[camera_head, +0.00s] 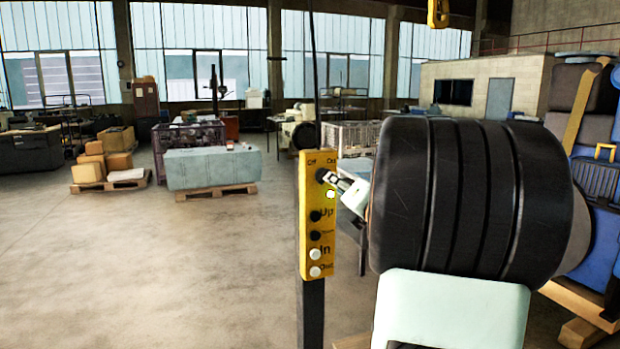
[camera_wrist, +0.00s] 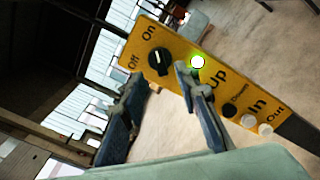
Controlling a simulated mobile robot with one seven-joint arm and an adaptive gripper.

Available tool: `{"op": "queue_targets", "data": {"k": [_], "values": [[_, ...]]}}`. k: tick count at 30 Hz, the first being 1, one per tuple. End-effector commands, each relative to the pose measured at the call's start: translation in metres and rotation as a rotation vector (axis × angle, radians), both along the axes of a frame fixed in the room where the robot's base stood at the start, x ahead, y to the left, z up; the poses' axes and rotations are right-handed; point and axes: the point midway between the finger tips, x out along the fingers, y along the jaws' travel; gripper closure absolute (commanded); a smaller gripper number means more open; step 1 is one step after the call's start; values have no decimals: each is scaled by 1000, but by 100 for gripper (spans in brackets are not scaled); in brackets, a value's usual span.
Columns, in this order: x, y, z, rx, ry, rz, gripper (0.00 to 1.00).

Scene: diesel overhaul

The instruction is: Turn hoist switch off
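The yellow hoist control box (camera_head: 308,225) stands upright on a dark post in the middle of the head view. Its black rotary switch (camera_wrist: 159,62), labelled Off and On, is near the top and carries a short white mark; I cannot tell surely which label it points to. A lamp (camera_wrist: 197,62) beside the switch glows greenish white and also shows in the head view (camera_head: 330,194). My gripper (camera_wrist: 158,76) is open and empty, its two fingers apart on either side below the switch in the wrist view. I cannot tell whether they touch the box.
Black and white buttons (camera_head: 315,254) labelled Up, In and Out run down the box. Boxes on a pallet (camera_head: 105,160) and a pale block (camera_head: 213,169) stand farther back. Blue and black cases (camera_head: 596,180) are at the right. The floor left of the box is clear.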

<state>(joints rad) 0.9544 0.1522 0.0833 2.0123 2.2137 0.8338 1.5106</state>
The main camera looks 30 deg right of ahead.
Motion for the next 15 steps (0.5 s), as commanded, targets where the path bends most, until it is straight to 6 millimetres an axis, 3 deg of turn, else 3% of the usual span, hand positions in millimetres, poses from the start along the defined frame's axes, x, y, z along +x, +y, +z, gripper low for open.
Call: {"op": "queue_targets", "data": {"k": [6,15], "values": [[38,-8,1,-1,1,4,71],[60,-14,1,-3,1,1,71]]}}
